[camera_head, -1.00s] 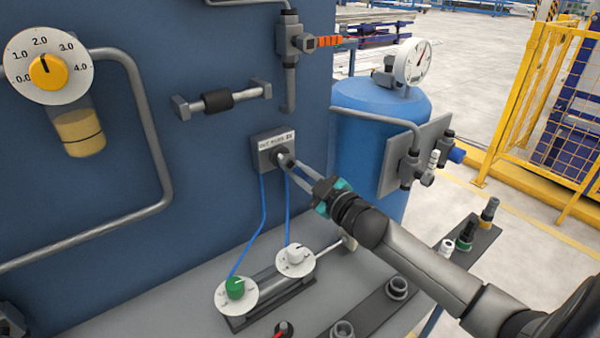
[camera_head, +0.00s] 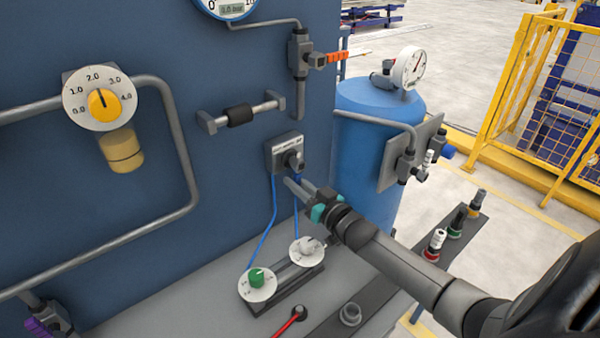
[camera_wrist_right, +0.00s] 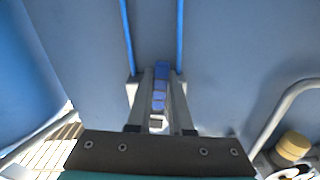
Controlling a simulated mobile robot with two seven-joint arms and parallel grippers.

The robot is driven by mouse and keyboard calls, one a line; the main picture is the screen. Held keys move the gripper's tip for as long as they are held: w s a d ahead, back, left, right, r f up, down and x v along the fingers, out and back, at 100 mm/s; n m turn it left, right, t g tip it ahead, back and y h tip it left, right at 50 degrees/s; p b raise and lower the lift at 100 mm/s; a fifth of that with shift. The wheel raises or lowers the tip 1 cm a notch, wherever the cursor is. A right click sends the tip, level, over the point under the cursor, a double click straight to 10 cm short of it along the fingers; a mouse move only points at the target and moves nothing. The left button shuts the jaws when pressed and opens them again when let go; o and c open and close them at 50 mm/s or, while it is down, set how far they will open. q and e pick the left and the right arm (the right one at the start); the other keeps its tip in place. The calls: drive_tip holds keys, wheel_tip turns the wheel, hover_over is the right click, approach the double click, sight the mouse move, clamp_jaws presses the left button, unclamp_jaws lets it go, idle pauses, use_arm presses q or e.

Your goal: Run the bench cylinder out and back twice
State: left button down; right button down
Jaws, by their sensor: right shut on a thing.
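The bench cylinder (camera_head: 284,283) lies on the grey bench, with a green-knobbed dial (camera_head: 257,284) at its near end and a white-knobbed dial (camera_head: 307,250) at its far end. My right arm covers the area past the far end, so I cannot tell how far the rod is out. The valve box (camera_head: 283,151) is on the blue panel, with blue tubes running down from it. My right gripper (camera_head: 292,183) is shut on the valve lever just under the box front; the wrist view shows its fingers (camera_wrist_right: 156,84) around a narrow bluish part. My left gripper is out of view.
A blue tank (camera_head: 360,150) with a gauge (camera_head: 409,66) stands right of the panel. Pipes and a regulator dial (camera_head: 99,98) are on the panel. A yellow fence (camera_head: 510,95) stands farther right.

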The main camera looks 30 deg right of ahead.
drive_tip(key=shift+s+a+r+m+p, duration=0.15)
drive_tip(key=shift+a+m+p, duration=0.35)
drive_tip(key=shift+m, duration=0.55)
drive_tip(key=shift+w+a+r+m+p, duration=0.15)
drive_tip(key=shift+a+m+p, duration=0.35)
drive_tip(key=shift+m, duration=0.6)
drive_tip(key=shift+s+a+r+m+p, duration=0.1)
drive_tip(key=shift+a+r+m+p, duration=0.2)
drive_tip(key=shift+m+p, duration=0.55)
drive_tip(key=shift+m, duration=0.4)
drive_tip(key=c, duration=0.8)
unclamp_jaws()
drive_tip(key=s, duration=1)
drive_tip(key=s+d+p, duration=0.1)
drive_tip(key=s, duration=0.4)
drive_tip(key=shift+s, duration=0.1)
